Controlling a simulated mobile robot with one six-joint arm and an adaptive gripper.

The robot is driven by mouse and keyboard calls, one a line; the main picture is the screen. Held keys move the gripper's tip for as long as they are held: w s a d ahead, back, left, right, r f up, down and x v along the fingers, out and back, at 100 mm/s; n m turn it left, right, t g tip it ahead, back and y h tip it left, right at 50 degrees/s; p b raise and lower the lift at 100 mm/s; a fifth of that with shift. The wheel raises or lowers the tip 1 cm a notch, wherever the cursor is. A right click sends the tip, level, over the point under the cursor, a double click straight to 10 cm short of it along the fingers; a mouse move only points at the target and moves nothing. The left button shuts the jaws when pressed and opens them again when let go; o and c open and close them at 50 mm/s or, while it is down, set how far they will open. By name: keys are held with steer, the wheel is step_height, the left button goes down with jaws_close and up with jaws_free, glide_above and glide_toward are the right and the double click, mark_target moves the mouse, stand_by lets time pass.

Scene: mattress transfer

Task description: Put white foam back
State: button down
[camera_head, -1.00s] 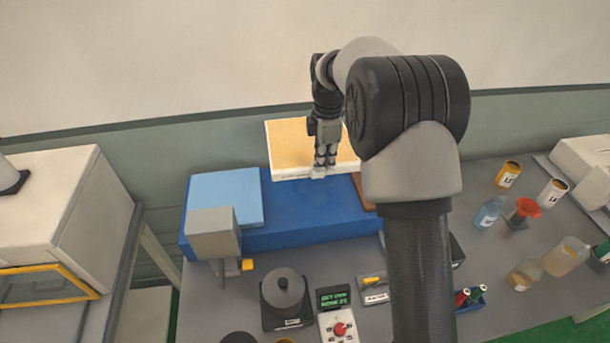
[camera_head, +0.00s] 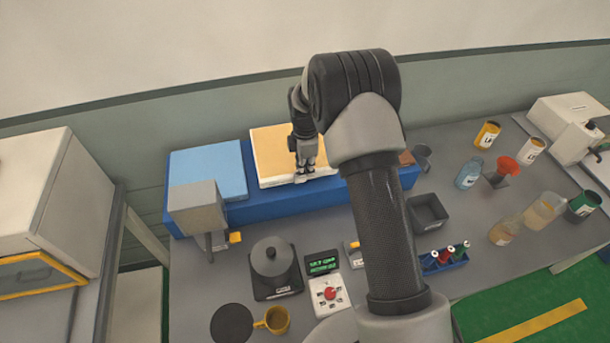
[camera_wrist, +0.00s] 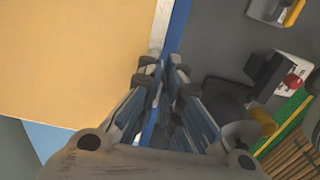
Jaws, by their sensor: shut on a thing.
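The white foam (camera_head: 285,150) is a flat slab with a tan-yellow top and a white edge. It is at the blue base (camera_head: 275,208), just right of a light blue pad (camera_head: 207,172). My gripper (camera_head: 303,176) is shut on the slab's front edge. In the wrist view the fingers (camera_wrist: 162,70) meet at the white edge of the foam (camera_wrist: 75,60), with a strip of the blue base beyond. I cannot tell whether the slab's underside rests fully on the base.
A grey block on a stand (camera_head: 198,207) is at the base's front left. A black round-topped device (camera_head: 273,265), a control box with a red knob (camera_head: 329,294) and a yellow mug (camera_head: 275,319) stand in front. Bottles and cans, including a yellow can (camera_head: 487,134), stand to the right.

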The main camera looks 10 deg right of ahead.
steer(key=shift+f, duration=1.6)
steer(key=shift+f+b, duration=0.2)
steer(key=shift+b, duration=0.1)
steer(key=c, duration=1.8)
jaws_free()
steer(key=shift+r, duration=0.1)
